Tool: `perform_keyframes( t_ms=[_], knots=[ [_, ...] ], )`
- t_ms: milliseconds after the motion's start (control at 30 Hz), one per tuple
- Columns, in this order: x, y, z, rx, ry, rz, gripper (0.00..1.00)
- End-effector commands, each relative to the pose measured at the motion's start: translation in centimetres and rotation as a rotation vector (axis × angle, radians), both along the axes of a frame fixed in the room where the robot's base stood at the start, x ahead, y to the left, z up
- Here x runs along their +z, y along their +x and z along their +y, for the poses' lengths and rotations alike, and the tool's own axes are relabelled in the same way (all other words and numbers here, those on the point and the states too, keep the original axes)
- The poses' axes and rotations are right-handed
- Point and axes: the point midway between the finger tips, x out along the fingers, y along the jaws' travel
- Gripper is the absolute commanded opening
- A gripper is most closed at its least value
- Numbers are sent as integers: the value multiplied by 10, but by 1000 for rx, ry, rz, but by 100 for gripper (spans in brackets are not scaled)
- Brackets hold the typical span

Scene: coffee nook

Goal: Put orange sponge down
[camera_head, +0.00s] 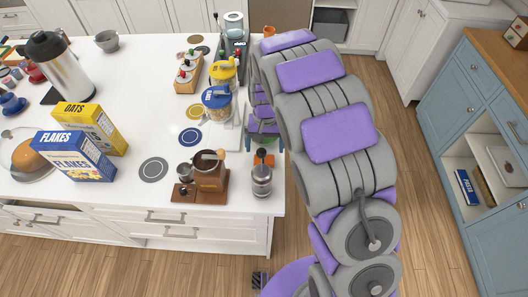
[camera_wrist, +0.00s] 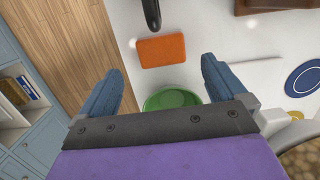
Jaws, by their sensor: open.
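In the wrist view the orange sponge (camera_wrist: 161,50) lies flat on the white countertop (camera_wrist: 225,35), close to the counter's edge. My gripper (camera_wrist: 160,67) is open, with one blue-grey finger on each side. The sponge shows beyond the fingertips, between their lines, and no finger touches it. In the head view a small part of the sponge (camera_head: 270,160) shows near the counter's right edge, behind a metal canister (camera_head: 262,180). My gripper is mostly hidden by my arm in the head view.
A green round dish (camera_wrist: 172,99) sits between my fingers' lines, nearer the palm. A black handle (camera_wrist: 152,14) lies just beyond the sponge. A wooden coffee grinder (camera_head: 210,175) and blue-lidded jar (camera_head: 217,105) stand left. Wood floor (camera_head: 425,200) is open at right.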

Motion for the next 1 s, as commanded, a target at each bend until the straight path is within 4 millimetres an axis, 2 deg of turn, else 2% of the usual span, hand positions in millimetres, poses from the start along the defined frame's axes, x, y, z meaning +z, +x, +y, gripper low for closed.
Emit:
perform_keyframes(
  t_ms=[100, 300, 667, 833, 1000],
  knots=[
    [26, 5, 0, 1, 2, -4, 98],
    [50, 7, 1, 1, 1, -2, 98],
    [59, 6, -2, 0, -1, 0, 98],
    [83, -14, -23, -11, -8, -6, 98],
    [120, -59, -58, -25, -15, -5, 98]
  ],
)
